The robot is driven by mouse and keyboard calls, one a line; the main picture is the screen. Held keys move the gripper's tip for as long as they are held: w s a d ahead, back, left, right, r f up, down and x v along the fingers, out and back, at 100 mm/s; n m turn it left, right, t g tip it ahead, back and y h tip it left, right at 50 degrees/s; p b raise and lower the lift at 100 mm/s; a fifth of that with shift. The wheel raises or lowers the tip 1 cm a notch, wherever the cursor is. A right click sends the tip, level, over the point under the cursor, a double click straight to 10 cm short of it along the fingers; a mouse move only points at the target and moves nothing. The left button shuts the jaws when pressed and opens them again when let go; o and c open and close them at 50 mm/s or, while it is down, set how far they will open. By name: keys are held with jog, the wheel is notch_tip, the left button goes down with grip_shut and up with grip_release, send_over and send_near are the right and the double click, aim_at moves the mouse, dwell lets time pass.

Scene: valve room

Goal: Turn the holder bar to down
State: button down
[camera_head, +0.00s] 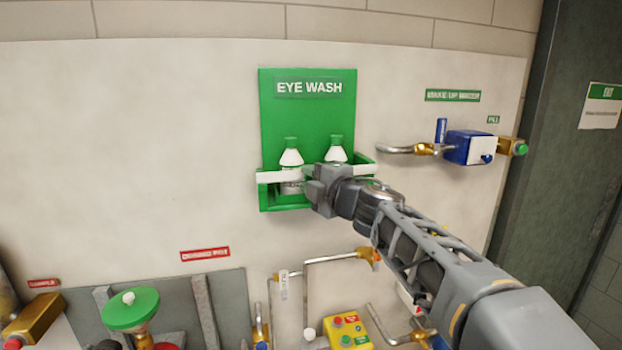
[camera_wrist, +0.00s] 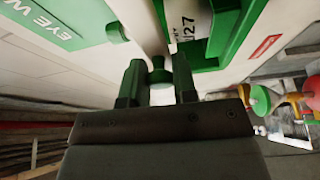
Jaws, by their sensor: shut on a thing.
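The green eye wash station (camera_head: 308,115) is on the wall in the head view, with two white bottles with green caps, a left one (camera_head: 291,158) and a right one (camera_head: 336,154). The white holder bar (camera_head: 276,176) lies roughly level across the front of the bottles. My gripper (camera_head: 318,188) is at the middle of the bar and covers that part. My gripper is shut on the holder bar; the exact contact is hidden.
A blue valve with pipes (camera_head: 470,147) sits on the wall to the right, beside a dark door (camera_head: 560,140). Below are a yellow button box (camera_head: 347,331), bent pipes (camera_head: 307,290) and a green handwheel (camera_head: 131,309). The wall left of the station is clear.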

jog(key=c, duration=0.9)
grip_release()
jog(key=shift+f, duration=0.15)
jog(key=b+v, duration=0.1)
jog(key=v, duration=1.3)
jog(key=shift+w, duration=0.1)
